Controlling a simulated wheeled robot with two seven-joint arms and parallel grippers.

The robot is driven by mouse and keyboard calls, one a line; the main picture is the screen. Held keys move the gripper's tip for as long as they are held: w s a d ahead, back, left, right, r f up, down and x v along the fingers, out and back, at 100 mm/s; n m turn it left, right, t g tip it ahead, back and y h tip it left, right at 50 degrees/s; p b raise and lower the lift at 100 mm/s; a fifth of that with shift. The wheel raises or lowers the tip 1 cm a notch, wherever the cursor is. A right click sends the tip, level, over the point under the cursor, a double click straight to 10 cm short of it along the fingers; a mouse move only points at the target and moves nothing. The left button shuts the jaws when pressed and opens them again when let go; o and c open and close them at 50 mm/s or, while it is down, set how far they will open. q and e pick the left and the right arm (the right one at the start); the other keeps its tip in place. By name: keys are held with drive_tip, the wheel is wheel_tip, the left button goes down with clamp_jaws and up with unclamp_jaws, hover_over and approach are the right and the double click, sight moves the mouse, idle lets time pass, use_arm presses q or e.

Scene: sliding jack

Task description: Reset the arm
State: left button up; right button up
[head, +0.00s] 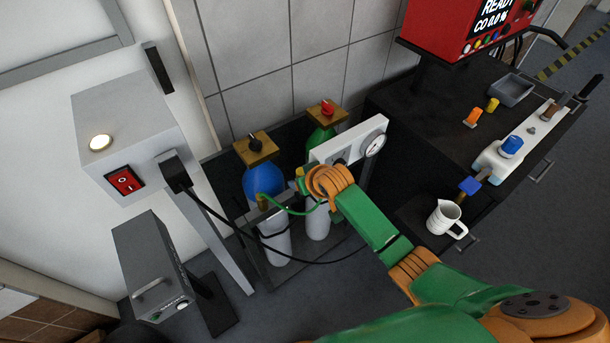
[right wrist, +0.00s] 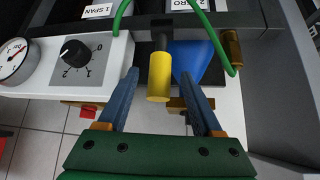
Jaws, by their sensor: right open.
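My right arm (head: 375,225), green and orange, reaches in from the lower right of the head view. Its wrist end is in front of the white gauge panel beside the gas bottles. My right gripper (right wrist: 158,74) is open in the right wrist view, with blue fingers apart. A yellow cylinder (right wrist: 159,77) on a dark stem shows between the fingers, with visible gaps on both sides. In the head view the fingers are mostly hidden by the wrist. My left gripper is not in view.
The gauge panel (head: 350,140) and its dial (right wrist: 72,50) are close by. A green hose (head: 290,209) and black cable (head: 320,262) run near the wrist. Blue (head: 258,187) and green (head: 318,141) bottles stand behind. A white jug (head: 444,219) stands on the right near my arm.

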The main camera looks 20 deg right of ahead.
drive_tip(key=shift+s+r, duration=0.35)
drive_tip(key=shift+r, duration=0.05)
drive_tip(key=s+d+f+g, duration=0.2)
drive_tip(key=s+f, duration=0.6)
drive_tip(key=f, duration=0.2)
drive_tip(key=s+d+f+g, duration=0.2)
drive_tip(key=s+f, duration=0.6)
drive_tip(key=f, duration=0.2)
drive_tip(key=s+d+f+g, duration=0.1)
drive_tip(key=s+f, duration=0.3)
drive_tip(key=s, duration=0.8)
drive_tip(key=s+d+f+g+h, duration=0.1)
drive_tip(key=s+f, duration=0.4)
drive_tip(key=s, duration=0.7)
drive_tip(key=shift+s+d+n+g, duration=0.2)
drive_tip(key=shift+s+n+g, duration=0.1)
drive_tip(key=shift+s+g, duration=0.15)
drive_tip(key=shift+w+f, duration=0.1)
drive_tip(key=shift+w, duration=0.05)
